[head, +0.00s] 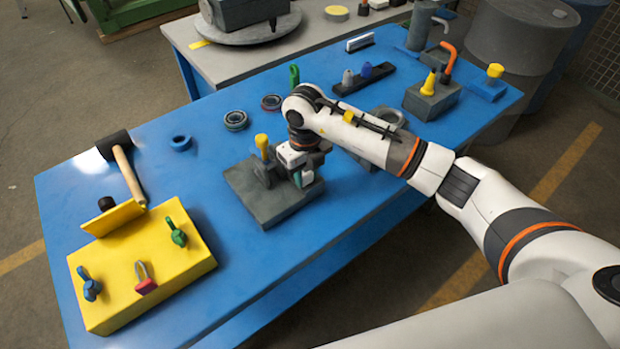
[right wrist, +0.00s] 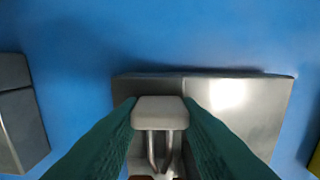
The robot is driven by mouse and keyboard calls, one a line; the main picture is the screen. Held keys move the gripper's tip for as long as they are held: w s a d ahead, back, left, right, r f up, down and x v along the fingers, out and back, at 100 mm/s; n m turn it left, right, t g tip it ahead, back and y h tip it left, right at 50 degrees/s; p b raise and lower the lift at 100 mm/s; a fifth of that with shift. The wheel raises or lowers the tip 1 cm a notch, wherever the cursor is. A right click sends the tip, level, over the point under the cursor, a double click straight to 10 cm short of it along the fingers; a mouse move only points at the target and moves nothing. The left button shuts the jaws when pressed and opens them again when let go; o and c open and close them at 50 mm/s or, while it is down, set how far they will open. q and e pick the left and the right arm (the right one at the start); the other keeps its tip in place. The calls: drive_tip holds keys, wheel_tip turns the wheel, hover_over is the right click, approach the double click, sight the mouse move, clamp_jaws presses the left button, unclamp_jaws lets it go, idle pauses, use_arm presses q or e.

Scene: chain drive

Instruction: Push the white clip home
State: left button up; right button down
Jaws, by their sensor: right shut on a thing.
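My right gripper (head: 299,176) is low over the dark grey block (head: 270,207) near the middle of the blue table. In the right wrist view its two dark green fingers (right wrist: 160,125) are shut on a pale piece, which looks like the white clip (right wrist: 160,106). Two bent metal prongs show below its pale head, between the fingers. The grey block lies beneath it in that view (right wrist: 235,105). How far the clip sits in, and whether it touches the block, I cannot tell. In the head view the gripper hides the clip. My left gripper is not in view.
A yellow-topped upright (head: 262,146) stands on the grey block, close left of my gripper. A yellow board (head: 140,285) with small coloured parts and a mallet (head: 125,165) lie at left. Dark rings (head: 236,121) lie behind. Another grey block (head: 430,100) stands at right.

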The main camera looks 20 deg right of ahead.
drive_tip(key=shift+w+a+b, duration=0.3)
drive_tip(key=shift+w+b, duration=0.05)
drive_tip(key=shift+w, duration=0.55)
drive_tip(key=shift+r, duration=0.15)
drive_tip(key=c, duration=1.3)
unclamp_jaws()
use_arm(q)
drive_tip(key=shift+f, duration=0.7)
use_arm(e)
drive_tip(key=shift+o, duration=1.3)
drive_tip(key=shift+w, duration=0.1)
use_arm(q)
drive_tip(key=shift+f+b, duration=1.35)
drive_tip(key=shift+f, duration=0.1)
use_arm(e)
wheel_tip(320, 180, up, 12)
